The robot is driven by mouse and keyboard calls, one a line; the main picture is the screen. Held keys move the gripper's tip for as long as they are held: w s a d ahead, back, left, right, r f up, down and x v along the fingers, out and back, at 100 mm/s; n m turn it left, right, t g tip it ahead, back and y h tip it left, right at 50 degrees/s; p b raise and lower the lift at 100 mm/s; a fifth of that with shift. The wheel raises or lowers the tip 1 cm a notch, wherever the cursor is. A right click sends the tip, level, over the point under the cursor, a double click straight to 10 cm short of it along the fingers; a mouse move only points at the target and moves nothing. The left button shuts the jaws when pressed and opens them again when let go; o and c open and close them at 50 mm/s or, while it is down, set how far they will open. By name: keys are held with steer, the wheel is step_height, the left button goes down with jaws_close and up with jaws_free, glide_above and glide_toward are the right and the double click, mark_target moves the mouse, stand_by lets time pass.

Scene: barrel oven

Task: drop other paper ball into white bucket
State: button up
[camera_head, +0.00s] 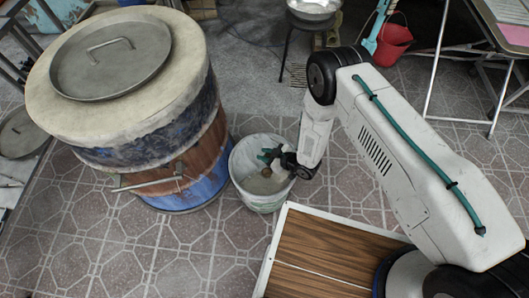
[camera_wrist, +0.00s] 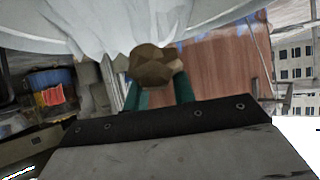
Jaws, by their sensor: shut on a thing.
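The white bucket (camera_head: 262,194) stands on the tiled floor beside the barrel oven. My gripper (camera_head: 267,163) reaches over the bucket's opening from the right. Its green fingers are shut on a small brown paper ball (camera_head: 266,172). The paper ball also shows in the wrist view (camera_wrist: 151,66), held between the fingertips. Behind it in the wrist view is the white, creased lining of the bucket (camera_wrist: 85,22). No other paper ball can be made out inside the bucket.
The barrel oven (camera_head: 150,120) with a metal lid (camera_head: 112,55) stands close to the bucket's left. A wood-topped panel (camera_head: 320,255) lies in front. A red bucket (camera_head: 393,42) and a folding table (camera_head: 500,35) stand at the back right. The front-left floor is clear.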

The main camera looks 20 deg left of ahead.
steer(key=o, duration=1)
steer(key=v, duration=0.7)
steer(key=shift+d, duration=0.4)
steer(key=shift+s+r, duration=0.1)
steer(key=shift+r, duration=0.05)
